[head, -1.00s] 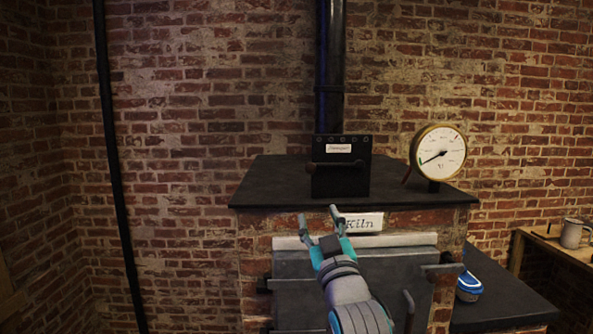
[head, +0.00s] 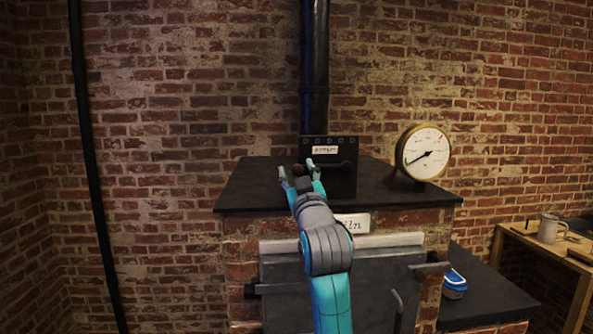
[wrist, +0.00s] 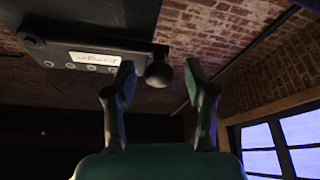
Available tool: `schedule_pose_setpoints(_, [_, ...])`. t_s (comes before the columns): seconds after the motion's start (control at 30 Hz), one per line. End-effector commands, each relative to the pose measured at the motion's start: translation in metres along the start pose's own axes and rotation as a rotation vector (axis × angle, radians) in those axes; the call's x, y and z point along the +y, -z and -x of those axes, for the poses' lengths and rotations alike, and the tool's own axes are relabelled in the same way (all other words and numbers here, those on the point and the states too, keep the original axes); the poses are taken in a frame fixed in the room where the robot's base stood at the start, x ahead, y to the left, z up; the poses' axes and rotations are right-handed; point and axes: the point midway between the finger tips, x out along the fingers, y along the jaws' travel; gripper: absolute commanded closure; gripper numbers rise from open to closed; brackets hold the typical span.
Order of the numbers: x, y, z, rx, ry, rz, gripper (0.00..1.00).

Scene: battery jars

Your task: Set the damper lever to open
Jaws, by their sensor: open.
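The damper box (head: 345,181) is black, with a small white label (head: 325,150), and stands on the kiln top at the foot of the flue pipe. Its lever (head: 343,164) lies roughly level, with its knob end at the left. My gripper (head: 297,170) is open at that knob end. In the wrist view the dark round knob (wrist: 158,75) shows between the two spread fingertips of my gripper (wrist: 159,78), with a gap on each side. In the head view the knob is partly hidden by my fingers.
The kiln top (head: 245,185) is a dark slab, clear left of the box. A round brass gauge (head: 424,153) stands to the right. The black flue pipe (head: 314,70) rises behind. The kiln door (head: 385,285) is below. A blue container (head: 453,284) and a mug (head: 548,228) are farther right.

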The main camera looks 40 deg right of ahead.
Motion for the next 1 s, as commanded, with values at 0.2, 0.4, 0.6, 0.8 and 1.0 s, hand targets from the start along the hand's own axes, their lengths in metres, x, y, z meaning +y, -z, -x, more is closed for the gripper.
schedule_pose_setpoints(0.2, [0.0001,-0.0001,-0.0107,0.000,0.000,0.000,0.45])
schedule_pose_setpoints(0.4, [0.0001,0.0000,-0.0110,0.001,0.000,0.000,0.45])
schedule_pose_setpoints(0.6, [0.0001,-0.0001,-0.0108,0.000,0.000,0.000,0.85])
schedule_pose_setpoints(0.8, [0.0001,-0.0004,-0.0109,0.000,0.000,0.000,1.00])
schedule_pose_setpoints(1.0, [0.0005,0.0011,-0.0116,-0.001,-0.005,-0.013,1.00])
